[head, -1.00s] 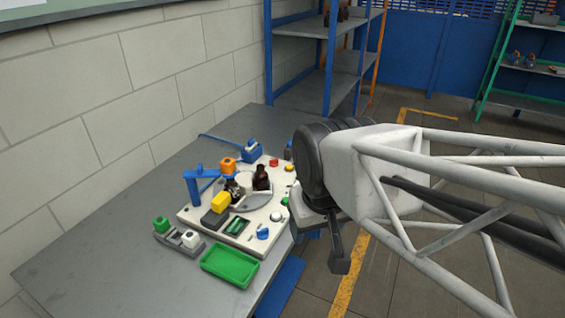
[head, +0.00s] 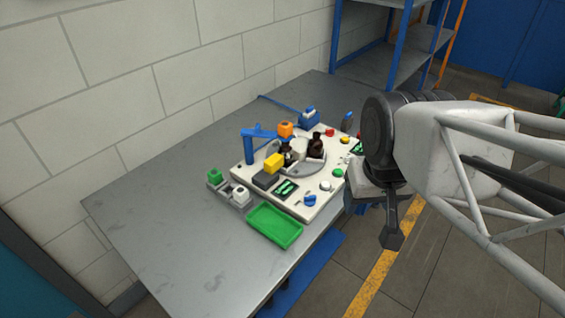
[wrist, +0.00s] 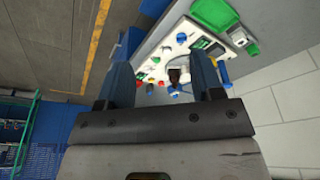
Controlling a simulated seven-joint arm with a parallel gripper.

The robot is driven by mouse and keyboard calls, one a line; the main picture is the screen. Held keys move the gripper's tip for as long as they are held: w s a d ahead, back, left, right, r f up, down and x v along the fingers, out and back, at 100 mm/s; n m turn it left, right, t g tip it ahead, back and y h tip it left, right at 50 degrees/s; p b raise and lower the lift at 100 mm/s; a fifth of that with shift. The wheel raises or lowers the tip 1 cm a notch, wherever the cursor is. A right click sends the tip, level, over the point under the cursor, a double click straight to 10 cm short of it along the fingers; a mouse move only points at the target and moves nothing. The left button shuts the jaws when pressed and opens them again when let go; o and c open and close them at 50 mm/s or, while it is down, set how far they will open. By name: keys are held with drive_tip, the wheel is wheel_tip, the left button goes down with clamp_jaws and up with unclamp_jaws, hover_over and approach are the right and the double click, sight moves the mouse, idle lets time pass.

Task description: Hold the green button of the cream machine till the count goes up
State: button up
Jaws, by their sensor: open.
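The cream machine (head: 322,200) stands on the grey bench, with several buttons and small dark displays on its top. Its green button (head: 338,172) is on the right side, near a white button (head: 326,186). A green-lit display (head: 286,188) is at the front; its figures are too small to read. Dark amber bottles (head: 316,147) stand around the machine's round plate. My gripper (head: 391,235) is right of the machine, beyond the bench edge and apart from the button. In the wrist view its two fingers (wrist: 161,64) are spread with nothing held, the machine lying beyond them.
A green tray (head: 274,227) lies in front of the machine. A blue post with an arm (head: 250,148) rises at its back left. A small block with green and white pieces (head: 230,190) sits left. The bench's left part (head: 160,215) is clear. Blue shelving (head: 398,50) stands behind.

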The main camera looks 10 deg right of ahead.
clamp_jaws()
idle(1.5)
